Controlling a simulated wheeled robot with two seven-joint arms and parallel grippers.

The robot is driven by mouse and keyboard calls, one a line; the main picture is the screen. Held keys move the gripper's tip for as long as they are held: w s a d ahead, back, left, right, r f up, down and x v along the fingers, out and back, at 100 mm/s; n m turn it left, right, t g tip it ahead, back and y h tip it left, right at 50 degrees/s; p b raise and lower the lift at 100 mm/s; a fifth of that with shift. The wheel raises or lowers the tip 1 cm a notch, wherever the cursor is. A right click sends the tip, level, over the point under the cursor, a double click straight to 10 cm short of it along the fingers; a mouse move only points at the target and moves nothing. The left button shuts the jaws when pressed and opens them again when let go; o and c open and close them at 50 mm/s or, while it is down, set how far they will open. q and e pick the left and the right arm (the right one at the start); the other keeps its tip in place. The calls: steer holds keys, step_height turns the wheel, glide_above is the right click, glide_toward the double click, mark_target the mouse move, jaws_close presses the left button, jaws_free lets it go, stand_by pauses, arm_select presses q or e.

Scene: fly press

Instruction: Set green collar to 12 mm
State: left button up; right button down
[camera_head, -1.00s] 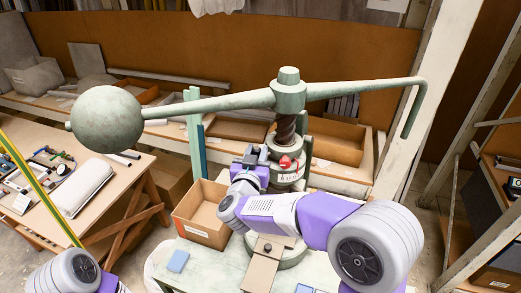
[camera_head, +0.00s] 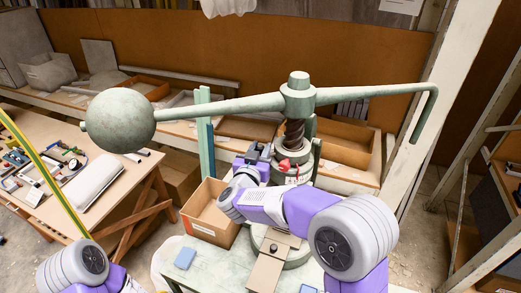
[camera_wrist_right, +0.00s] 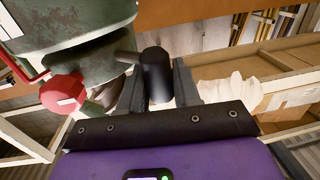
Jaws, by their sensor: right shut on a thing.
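The green fly press stands in the middle of the head view, its screw (camera_head: 294,132) running down into a green collar (camera_head: 300,162). A red part (camera_head: 285,166) sits at the collar's front, above a pale marked band whose reading is too small to tell. In the right wrist view the green body (camera_wrist_right: 75,30) and a red knob (camera_wrist_right: 63,93) are at left. My right gripper (camera_head: 258,158) is at the collar's left side, shut on a dark cylindrical knob (camera_wrist_right: 156,75) joined to the green body by a short rod. My left gripper is out of view.
The long press arm (camera_head: 215,108) with its ball weight (camera_head: 120,121) spans above my right arm. An open cardboard box (camera_head: 207,232) stands left of the press. A blue block (camera_head: 185,258) lies on the press table. A tool bench (camera_head: 60,205) is at left.

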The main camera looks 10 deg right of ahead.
steer(key=c, duration=1)
jaws_free()
steer(key=shift+r, duration=0.6)
steer(key=shift+o, duration=0.4)
steer(key=shift+f, duration=0.25)
steer(key=shift+s+a, duration=0.1)
steer(key=shift+s, duration=0.05)
steer(key=shift+s+a, duration=0.2)
steer(key=shift+s, duration=0.1)
steer(key=b+v, duration=0.1)
steer(key=v, duration=0.5)
steer(key=shift+s, duration=0.35)
steer(key=shift+a, duration=0.15)
